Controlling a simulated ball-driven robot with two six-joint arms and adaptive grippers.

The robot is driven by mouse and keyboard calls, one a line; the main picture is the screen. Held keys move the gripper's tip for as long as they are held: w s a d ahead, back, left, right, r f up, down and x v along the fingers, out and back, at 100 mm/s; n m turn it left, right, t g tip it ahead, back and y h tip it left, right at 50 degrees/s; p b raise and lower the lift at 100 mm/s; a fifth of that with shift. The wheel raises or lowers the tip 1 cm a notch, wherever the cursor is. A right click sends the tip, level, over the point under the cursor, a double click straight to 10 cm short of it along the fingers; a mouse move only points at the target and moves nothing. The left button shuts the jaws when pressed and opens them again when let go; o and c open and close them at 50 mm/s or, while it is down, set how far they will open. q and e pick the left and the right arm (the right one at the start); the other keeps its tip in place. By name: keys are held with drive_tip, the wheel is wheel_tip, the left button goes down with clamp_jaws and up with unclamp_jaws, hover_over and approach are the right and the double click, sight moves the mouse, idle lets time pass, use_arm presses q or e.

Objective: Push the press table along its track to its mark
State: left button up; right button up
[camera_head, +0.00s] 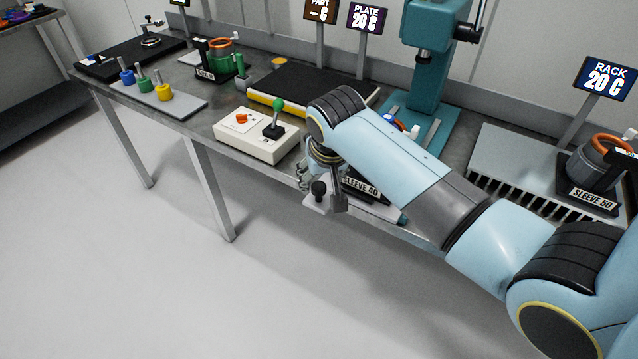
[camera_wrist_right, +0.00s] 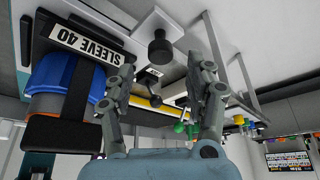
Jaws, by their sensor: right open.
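The press table is a light grey plate (camera_head: 378,209) at the front edge of the bench, before the press. It carries a dark holder labelled SLEEVE 40 (camera_head: 362,190), mostly hidden by my right arm. A black knob (camera_head: 318,188) stands at the plate's left end. In the right wrist view the knob (camera_wrist_right: 160,48) shows between the two fingers, with the label (camera_wrist_right: 88,42) and a blue and orange part (camera_wrist_right: 62,85) to the left. My right gripper (camera_wrist_right: 160,62) is open around the knob's line; contact cannot be told. The left gripper is out of view.
The teal press (camera_head: 432,75) stands behind my right arm. A control box (camera_head: 256,135) with a green-topped lever sits left of the gripper. A rack (camera_head: 515,165) with a SLEEVE 50 holder (camera_head: 590,185) is on the right. The floor in front is clear.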

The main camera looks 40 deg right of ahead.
sight(319, 186)
drive_tip(key=x, duration=0.4)
drive_tip(key=shift+w+f, duration=0.2)
drive_tip(key=shift+f, duration=0.15)
drive_tip(key=shift+d+f, duration=0.1)
drive_tip(key=shift+f, duration=0.05)
drive_tip(key=c, duration=0.7)
clamp_jaws()
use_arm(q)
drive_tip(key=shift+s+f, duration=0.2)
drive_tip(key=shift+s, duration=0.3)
